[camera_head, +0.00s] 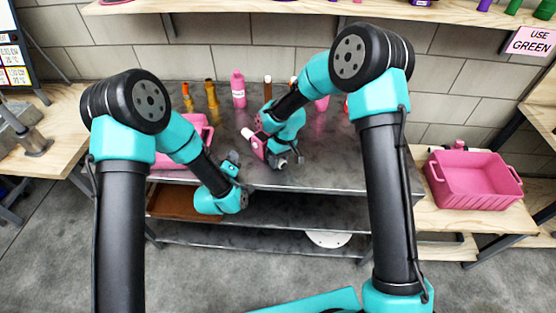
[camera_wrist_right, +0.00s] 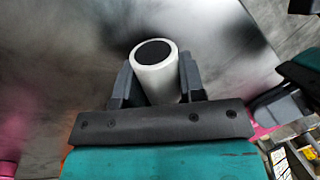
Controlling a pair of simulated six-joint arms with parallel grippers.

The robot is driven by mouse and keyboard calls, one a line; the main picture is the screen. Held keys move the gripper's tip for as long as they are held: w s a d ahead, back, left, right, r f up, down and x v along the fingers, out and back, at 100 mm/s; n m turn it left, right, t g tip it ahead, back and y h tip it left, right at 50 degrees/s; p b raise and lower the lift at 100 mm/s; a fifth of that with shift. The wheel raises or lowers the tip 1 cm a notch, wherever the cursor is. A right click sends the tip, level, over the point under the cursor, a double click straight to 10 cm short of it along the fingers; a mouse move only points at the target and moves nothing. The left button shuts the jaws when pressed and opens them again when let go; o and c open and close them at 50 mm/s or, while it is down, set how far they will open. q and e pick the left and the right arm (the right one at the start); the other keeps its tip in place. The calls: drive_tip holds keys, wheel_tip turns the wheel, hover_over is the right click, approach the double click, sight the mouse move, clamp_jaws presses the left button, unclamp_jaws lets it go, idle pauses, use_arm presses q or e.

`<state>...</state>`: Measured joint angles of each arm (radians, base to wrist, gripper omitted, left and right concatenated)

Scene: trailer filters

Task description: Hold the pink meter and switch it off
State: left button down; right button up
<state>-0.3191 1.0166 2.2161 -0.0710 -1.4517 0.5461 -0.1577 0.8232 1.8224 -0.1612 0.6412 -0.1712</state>
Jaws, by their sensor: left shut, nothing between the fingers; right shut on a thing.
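The pink meter (camera_head: 257,148) is above the grey metal table, with a white end (camera_head: 247,133). My right gripper (camera_wrist_right: 157,78) is shut on a white cylinder with a dark round top (camera_wrist_right: 155,72), which appears to be the meter's white end. The meter's pink body and its switch cannot be made out in the right wrist view. My left gripper (camera_head: 232,162) is shut and empty, near the table's front edge, a little left of and nearer than the meter. A dark and teal part at the right edge of the right wrist view may be my left gripper.
A pink bottle (camera_head: 238,90) and several slim bottles stand at the back of the grey table (camera_head: 325,160). A pink container (camera_head: 200,128) is at the table's left, partly behind my left arm. A pink crate (camera_head: 470,182) sits on the wooden bench at right.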

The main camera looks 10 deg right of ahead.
use_arm(q)
drive_tip(key=shift+s+a, duration=0.15)
drive_tip(key=shift+a, duration=0.1)
use_arm(e)
drive_tip(key=o, duration=1.2)
drive_tip(key=v, duration=1.2)
